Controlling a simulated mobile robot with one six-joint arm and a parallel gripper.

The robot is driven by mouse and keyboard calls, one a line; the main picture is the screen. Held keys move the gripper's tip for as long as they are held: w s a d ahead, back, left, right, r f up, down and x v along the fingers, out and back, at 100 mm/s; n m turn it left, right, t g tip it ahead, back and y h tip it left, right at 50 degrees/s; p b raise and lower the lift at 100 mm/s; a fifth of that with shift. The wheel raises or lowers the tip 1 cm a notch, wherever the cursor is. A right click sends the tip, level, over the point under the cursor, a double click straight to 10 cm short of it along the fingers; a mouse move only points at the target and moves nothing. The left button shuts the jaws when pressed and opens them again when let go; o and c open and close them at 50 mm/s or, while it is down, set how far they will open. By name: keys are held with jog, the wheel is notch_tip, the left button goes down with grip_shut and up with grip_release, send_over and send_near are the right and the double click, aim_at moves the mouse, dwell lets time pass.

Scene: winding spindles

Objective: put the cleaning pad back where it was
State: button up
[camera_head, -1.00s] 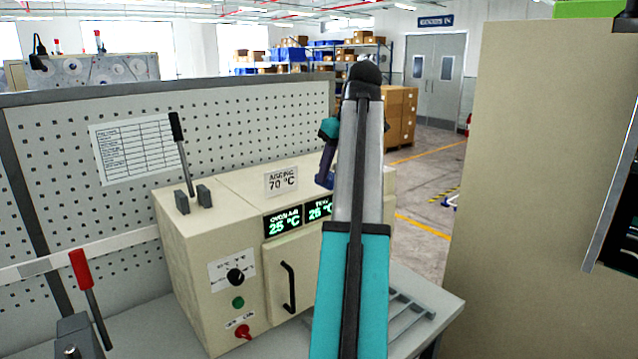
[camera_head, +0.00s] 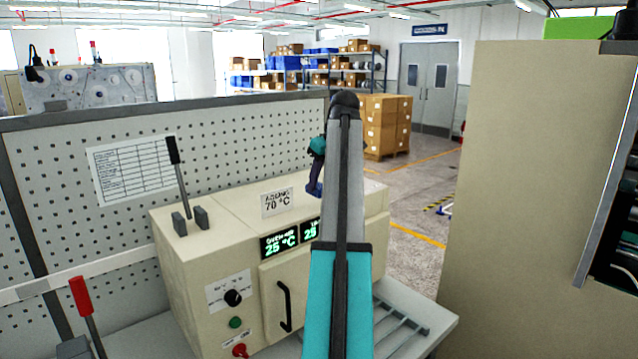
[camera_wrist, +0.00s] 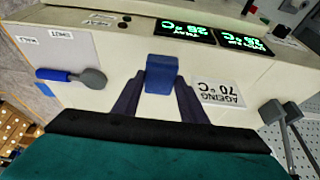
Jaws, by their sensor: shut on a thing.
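The cleaning pad appears as a dark blue block (camera_wrist: 162,75) in the wrist view. My gripper (camera_wrist: 161,82) is shut on it, with one purple finger on each side. The pad is over the cream top of the ageing oven, beside its "AGEING 70 °C" label (camera_wrist: 218,93); whether it touches the top I cannot tell. In the head view my gripper (camera_head: 315,181) shows as a dark purple piece at the oven's top, partly hidden behind my arm. The ageing oven (camera_head: 225,320) stands on the bench.
A blue-handled tool with a grey head (camera_wrist: 90,78) lies on a pale panel beside the gripper in the wrist view. A black lever (camera_head: 182,180) rises from the oven's left. A pegboard (camera_head: 240,135) stands behind; a tall beige cabinet (camera_head: 545,200) is at right.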

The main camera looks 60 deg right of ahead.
aim_at(319, 182)
jog(key=w+d, duration=0.1)
jog(key=w+d+p, duration=0.1)
jog(key=d, duration=0.1)
jog(key=shift+w+d+f, duration=0.1)
jog(key=shift+w+f, duration=0.1)
jog(key=shift+w, duration=0.2)
jog(key=shift+f, duration=0.1)
jog(key=shift+s+f+p, duration=0.1)
jog(key=shift+f+p, duration=0.4)
jog(key=shift+p, duration=0.15)
jog(key=shift+f+p, duration=0.6)
jog(key=shift+f, duration=0.55)
jog(key=shift+f, duration=0.1)
jog(key=o, duration=0.9)
jog(key=shift+o, duration=0.2)
